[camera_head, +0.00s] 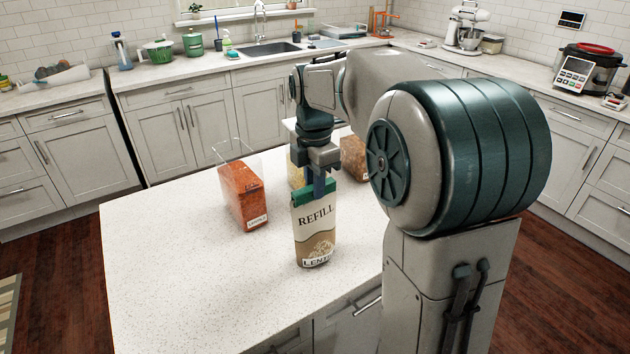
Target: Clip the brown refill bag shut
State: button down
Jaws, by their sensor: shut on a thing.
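The refill bag (314,238) stands upright on the island counter, pale above and brown below, with "REFILL" printed on its front. A green clip (302,196) lies across the bag's top edge. My gripper (319,188) points down at the bag's top and is shut on the green clip. The fingers cover the middle of the clip, so I cannot tell how fully it grips the bag.
A clear container with orange-red contents (242,195) stands left of the bag on the island counter (165,250). A container with yellowish contents (297,176) and one with brown contents (354,157) stand behind. The counter's left and front are clear.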

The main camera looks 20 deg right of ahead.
jog(key=shift+f, duration=0.1)
jog(key=c, duration=0.7)
grip_release()
jog(key=shift+o, duration=0.2)
jog(key=shift+r+p, duration=3.1)
jog(key=shift+r, duration=0.5)
jog(key=shift+s, duration=0.1)
